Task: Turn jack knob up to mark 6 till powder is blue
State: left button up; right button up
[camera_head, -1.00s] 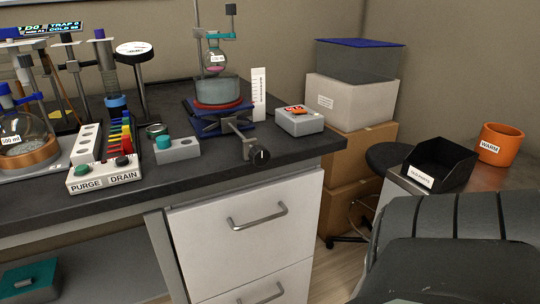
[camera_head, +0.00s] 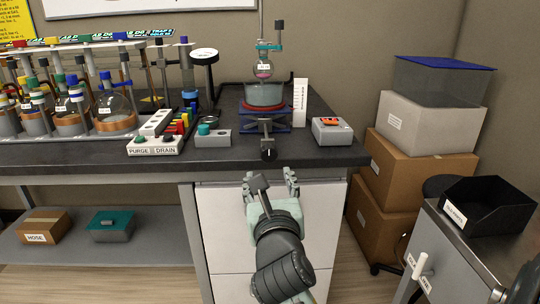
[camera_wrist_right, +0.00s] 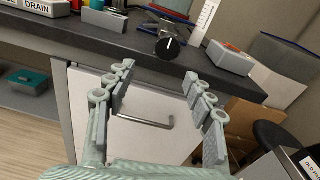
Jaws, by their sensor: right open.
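The black jack knob (camera_head: 268,154) sticks out at the front of the blue lab jack (camera_head: 280,127), over the bench edge. It also shows in the right wrist view (camera_wrist_right: 171,47), with a white line on its face. The jack bears a red-rimmed bath (camera_head: 265,96). A clamped round flask (camera_head: 263,70) hangs above it with pinkish powder. A white mark scale (camera_head: 300,97) stands to the right; its marks are too small to read. My right gripper (camera_head: 270,180) is open and empty, just below and in front of the knob, fingers pointing toward it. My left gripper is not in view.
A grey box with an orange top (camera_head: 332,131) sits right of the jack. A teal-knobbed block (camera_head: 212,135) and the PURGE/DRAIN box (camera_head: 155,146) are to the left. The drawer front (camera_head: 220,215) with its handle lies below the bench edge. Stacked boxes (camera_head: 410,165) stand at right.

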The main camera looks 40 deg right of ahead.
aim_at(269, 156)
jog(key=shift+n+h, duration=0.3)
jog(key=shift+n, duration=0.2)
jog(key=w+d, duration=0.1)
jog(key=w+d+r, duration=0.1)
jog(key=w, duration=0.1)
jog(key=w+d+r, duration=0.1)
jog(key=w, duration=0.1)
jog(key=shift+w+d, duration=0.25)
jog(key=shift+d, duration=0.1)
jog(key=shift+w+d+f, duration=0.1)
jog(key=shift+w+d, duration=0.2)
jog(key=shift+w, duration=0.15)
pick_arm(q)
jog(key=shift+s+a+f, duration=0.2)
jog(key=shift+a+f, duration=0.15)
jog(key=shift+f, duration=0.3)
pick_arm(e)
jog(key=c, duration=1.2)
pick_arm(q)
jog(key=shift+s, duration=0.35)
pick_arm(e)
jog(key=shift+o, duration=0.2)
